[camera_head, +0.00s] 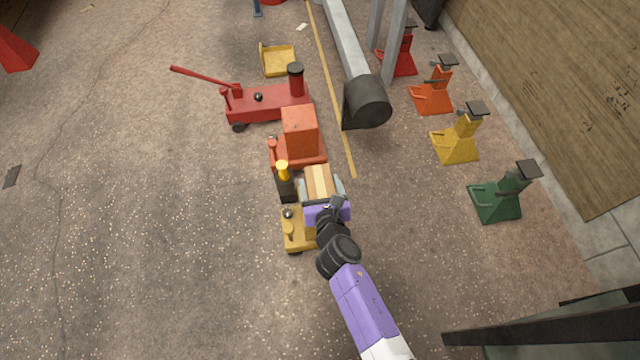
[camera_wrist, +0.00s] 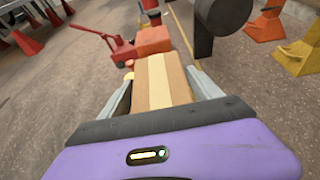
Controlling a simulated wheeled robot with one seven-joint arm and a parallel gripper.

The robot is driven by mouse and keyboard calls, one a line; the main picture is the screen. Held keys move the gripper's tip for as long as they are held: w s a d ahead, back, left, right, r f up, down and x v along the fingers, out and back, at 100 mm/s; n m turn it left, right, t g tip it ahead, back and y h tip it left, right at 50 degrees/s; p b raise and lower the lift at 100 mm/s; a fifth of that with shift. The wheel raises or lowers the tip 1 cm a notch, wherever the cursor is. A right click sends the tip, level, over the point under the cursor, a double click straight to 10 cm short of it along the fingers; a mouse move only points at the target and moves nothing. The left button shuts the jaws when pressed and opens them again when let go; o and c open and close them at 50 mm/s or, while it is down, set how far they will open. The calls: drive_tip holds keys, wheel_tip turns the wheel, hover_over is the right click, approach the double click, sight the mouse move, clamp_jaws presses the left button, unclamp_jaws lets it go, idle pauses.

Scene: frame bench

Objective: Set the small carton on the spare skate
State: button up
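The small carton (camera_head: 318,181), brown with a pale tape strip, sits between the fingers of my gripper (camera_head: 321,188). In the wrist view the carton (camera_wrist: 160,82) fills the gap, and both fingers of my gripper (camera_wrist: 160,88) press close against its sides. A yellow skate (camera_head: 293,241) with small knobs lies on the floor below and left of my gripper, partly hidden by it. An orange skate (camera_head: 283,160) carrying an orange box (camera_head: 299,131) stands just beyond the carton. The carton's underside is hidden, so its height cannot be told.
A black post with a yellow top (camera_head: 285,184) stands left of the carton. A red trolley jack (camera_head: 265,103) is farther back. Several jack stands, including a green one (camera_head: 497,201), line the right. The left floor is open.

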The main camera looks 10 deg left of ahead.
drive_tip(key=shift+o, duration=0.7)
drive_tip(key=shift+r, duration=0.2)
drive_tip(key=p+v, duration=0.5)
drive_tip(key=v, duration=0.7)
